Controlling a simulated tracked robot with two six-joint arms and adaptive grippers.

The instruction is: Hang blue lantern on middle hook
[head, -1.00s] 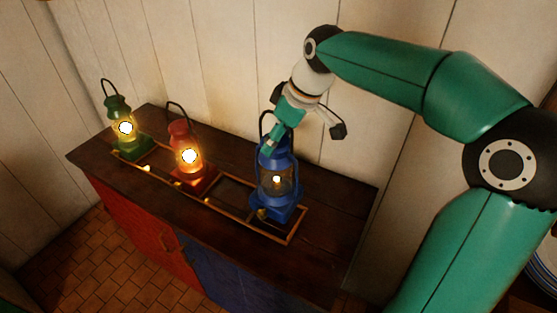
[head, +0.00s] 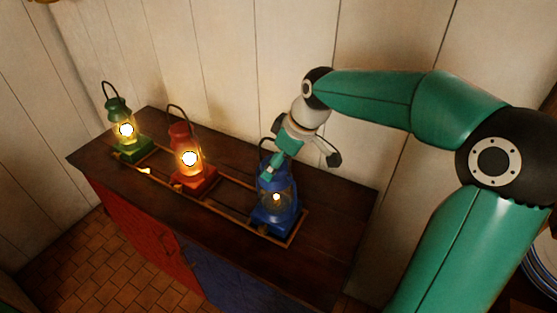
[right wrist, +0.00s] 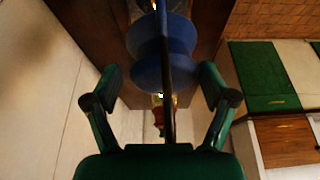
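The blue lantern (head: 277,197), lit, stands upright at the right end of the wooden rack (head: 234,209) on the dark cabinet top. Its dark handle arches up. My right gripper (head: 302,166) is at the lantern's top. In the right wrist view its fingers (right wrist: 160,80) are spread wide, with the handle running between them and clear of both; the blue lantern (right wrist: 168,55) is beyond. My left gripper is not in view. I see no middle hook clearly.
A lit red lantern (head: 188,160) and a lit green lantern (head: 125,129) stand to the left on the cabinet top (head: 338,200). A white plank wall (head: 240,60) rises close behind. Plates (head: 541,262) show at the right edge.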

